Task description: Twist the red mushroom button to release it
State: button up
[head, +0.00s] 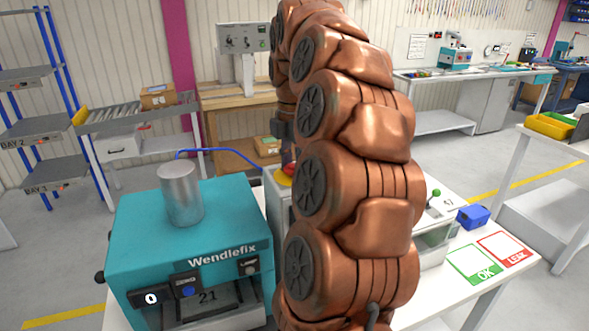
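The red mushroom button (289,169) shows as a small patch of red above a yellow base (284,180), on top of a grey box (277,200) on the bench. My copper arm covers its right side. My gripper (286,152) is a dark shape at the end of the arm, pointing down just above the red button. The arm hides most of the gripper. I cannot tell whether its fingers touch the button, or whether they are open or shut.
A teal Wendlefix machine (190,240) with a metal cylinder (181,193) on top stands left of the arm. A blue cable (215,150) arches behind it. Right of the arm are a green-knobbed device (437,235), a blue bin (473,217), and OK (474,264) and LEAK (504,249) mats.

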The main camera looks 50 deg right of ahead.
jog(key=shift+m+b, duration=1.25)
jog(key=shift+m, duration=1.35)
jog(key=shift+r+p, duration=0.35)
jog(key=shift+p, duration=0.15)
jog(key=o, duration=0.8)
jog(key=shift+r+p, duration=3.1)
jog(key=shift+r, duration=1)
jog(key=shift+f, duration=0.1)
